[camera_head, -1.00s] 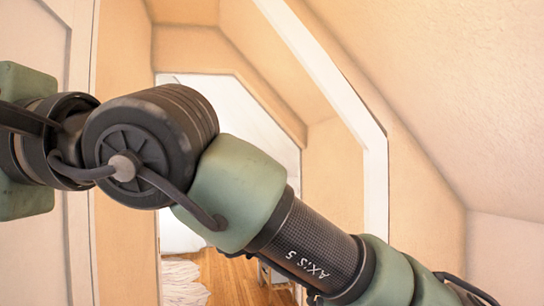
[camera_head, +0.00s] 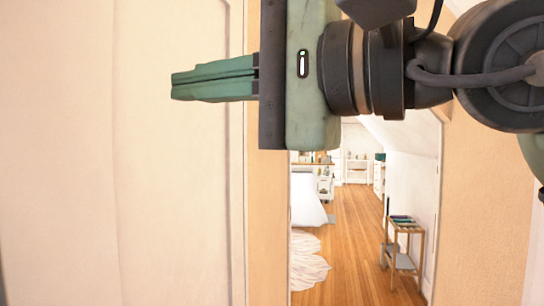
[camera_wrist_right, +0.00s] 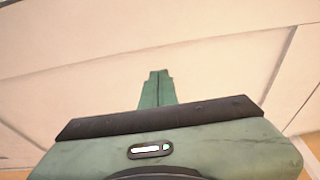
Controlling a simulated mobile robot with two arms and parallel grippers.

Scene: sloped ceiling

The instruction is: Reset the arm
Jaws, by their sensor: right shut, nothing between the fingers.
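My right gripper (camera_head: 178,86) reaches in from the right across the top of the head view. Its green fingers point left, pressed together with nothing between them, in front of a pale panelled door or wall. In the right wrist view its fingers (camera_wrist_right: 158,74) also lie together, pointing up the picture towards a pale panelled surface. I cannot tell how far the fingertips are from that surface. My left gripper is not in view.
A pale panel (camera_head: 120,200) fills the left side. An opening beyond shows a wooden floor (camera_head: 350,240), a white bed (camera_head: 307,200), a pale rug (camera_head: 308,265) and a small side table (camera_head: 404,232). A tan wall (camera_head: 490,210) stands on the right. The floor between is clear.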

